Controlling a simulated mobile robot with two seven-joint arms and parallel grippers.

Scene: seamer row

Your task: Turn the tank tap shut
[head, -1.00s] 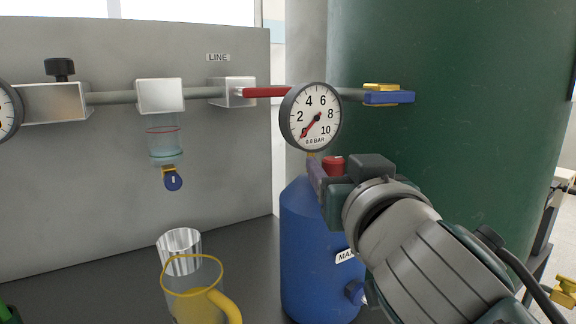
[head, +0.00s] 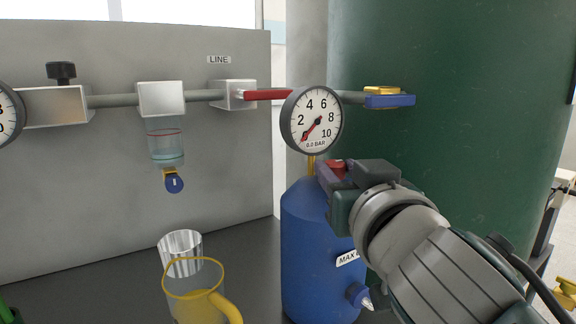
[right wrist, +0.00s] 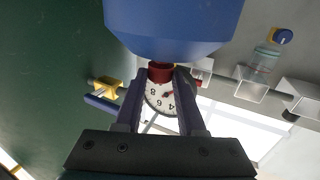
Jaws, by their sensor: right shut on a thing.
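My right gripper (head: 334,173) is at the top of the blue tank (head: 308,240), just below the pressure gauge (head: 311,119). In the right wrist view its two fingers (right wrist: 159,78) stand on either side of a red knob (right wrist: 160,70) and are shut on it. In the head view the gripper hides most of this red knob (head: 337,163). A blue lever (head: 390,101) on a brass fitting sits on the pipe at the large green tank (head: 450,150). The lever lies level along the pipe. My left gripper is not in view.
A red lever (head: 265,95) sits on the line valve block. A clear bowl with a blue drain tap (head: 174,183) hangs left of it. A yellow-rimmed jug (head: 193,292) and a ribbed metal cup (head: 180,250) stand on the dark bench (head: 245,260).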

